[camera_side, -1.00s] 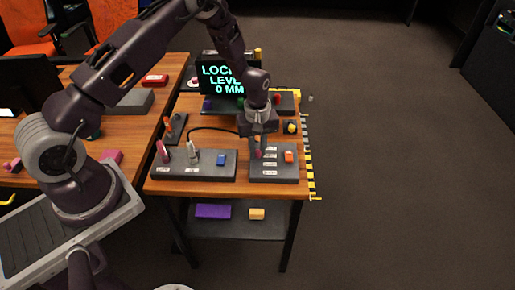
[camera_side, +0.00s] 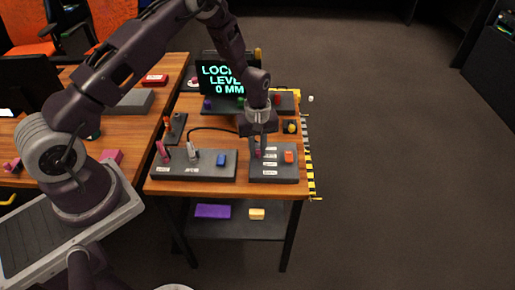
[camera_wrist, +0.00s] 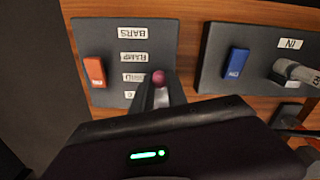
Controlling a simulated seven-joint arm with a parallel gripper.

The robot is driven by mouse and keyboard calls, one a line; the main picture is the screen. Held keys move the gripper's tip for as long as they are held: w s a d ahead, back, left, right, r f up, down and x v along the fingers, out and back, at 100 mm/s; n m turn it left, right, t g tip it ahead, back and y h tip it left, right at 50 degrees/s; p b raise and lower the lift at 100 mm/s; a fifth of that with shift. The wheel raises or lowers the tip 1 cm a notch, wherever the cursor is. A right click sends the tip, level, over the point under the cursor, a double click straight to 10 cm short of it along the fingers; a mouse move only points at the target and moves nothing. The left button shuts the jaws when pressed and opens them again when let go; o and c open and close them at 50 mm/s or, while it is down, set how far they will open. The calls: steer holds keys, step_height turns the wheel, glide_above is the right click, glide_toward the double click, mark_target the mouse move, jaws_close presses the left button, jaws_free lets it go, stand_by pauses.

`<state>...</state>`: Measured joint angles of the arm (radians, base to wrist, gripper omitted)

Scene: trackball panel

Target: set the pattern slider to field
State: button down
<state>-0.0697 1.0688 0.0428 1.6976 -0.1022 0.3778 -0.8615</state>
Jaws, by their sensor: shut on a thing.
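The pattern slider's magenta knob (camera_wrist: 158,77) stands on the dark grey right-hand panel (camera_side: 276,175), beside a column of white labels. My gripper (camera_wrist: 160,92) is shut on this knob; in the side view my gripper (camera_side: 257,146) reaches down to the panel. In the wrist view the labels appear upside down. One reads BARS (camera_wrist: 133,31) and the one after it seems to read RAMP (camera_wrist: 133,57). The knob is level with the third label (camera_wrist: 133,77), which is too small to read surely. A fourth label (camera_wrist: 130,95) is partly hidden.
An orange rocker switch (camera_wrist: 95,72) is on the same panel. The neighbouring panel (camera_side: 190,172) has a blue switch (camera_side: 221,160) and a grey lever (camera_side: 193,155). A screen (camera_side: 222,78) stands behind. Striped tape (camera_side: 311,165) runs along the table's right edge.

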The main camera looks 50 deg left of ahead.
stand_by(0.4)
steer(key=shift+w+a, duration=1.1)
steer(key=c, duration=1.3)
jaws_free()
step_height(320, 180, up, 7)
